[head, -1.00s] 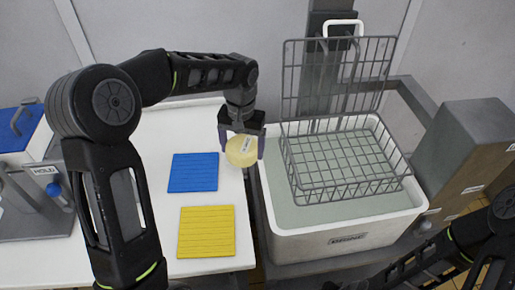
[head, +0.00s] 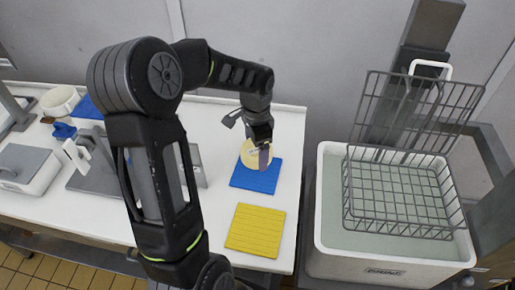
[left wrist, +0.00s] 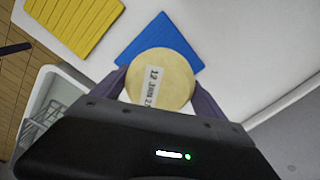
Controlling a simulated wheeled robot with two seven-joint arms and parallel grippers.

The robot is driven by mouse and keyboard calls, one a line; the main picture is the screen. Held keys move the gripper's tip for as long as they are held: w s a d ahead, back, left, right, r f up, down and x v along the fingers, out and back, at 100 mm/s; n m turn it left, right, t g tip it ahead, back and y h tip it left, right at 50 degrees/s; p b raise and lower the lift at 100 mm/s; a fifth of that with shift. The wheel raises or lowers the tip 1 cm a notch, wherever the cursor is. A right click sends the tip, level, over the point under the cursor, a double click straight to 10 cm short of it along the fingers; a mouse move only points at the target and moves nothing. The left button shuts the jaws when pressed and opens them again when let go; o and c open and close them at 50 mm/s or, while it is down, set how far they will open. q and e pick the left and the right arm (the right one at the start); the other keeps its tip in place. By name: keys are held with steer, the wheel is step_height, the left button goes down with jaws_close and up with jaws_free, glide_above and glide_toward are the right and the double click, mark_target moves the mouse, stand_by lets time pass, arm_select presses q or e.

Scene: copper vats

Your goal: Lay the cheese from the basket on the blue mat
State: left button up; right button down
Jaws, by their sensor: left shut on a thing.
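A pale yellow round cheese (head: 249,154) with a white date label is held in my left gripper (head: 258,150). In the left wrist view the cheese (left wrist: 165,66) sits between the two purple fingers of the left gripper (left wrist: 158,90). The blue mat (head: 255,180) lies on the white table, and the cheese overlaps its far edge in the head view. I cannot tell whether the cheese touches the mat. The mat (left wrist: 150,40) is partly hidden behind the cheese in the left wrist view. The wire basket (head: 400,195) looks empty. My right gripper is not in view.
A yellow mat (head: 255,231) lies just in front of the blue one. The white tub (head: 330,250) with pale liquid stands right of the table, under the basket. A white pot (head: 60,101) and grey equipment (head: 30,168) occupy the table's left part.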

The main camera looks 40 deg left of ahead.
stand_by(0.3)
arm_select(q)
steer(key=shift+f+b, duration=1.6)
steer(key=shift+f, duration=0.55)
steer(key=shift+f+b, duration=0.6)
steer(key=shift+f, duration=0.2)
steer(key=o, duration=1.8)
steer(key=shift+c, duration=0.2)
steer(key=shift+r+p, duration=2.55)
steer(key=shift+r, duration=0.95)
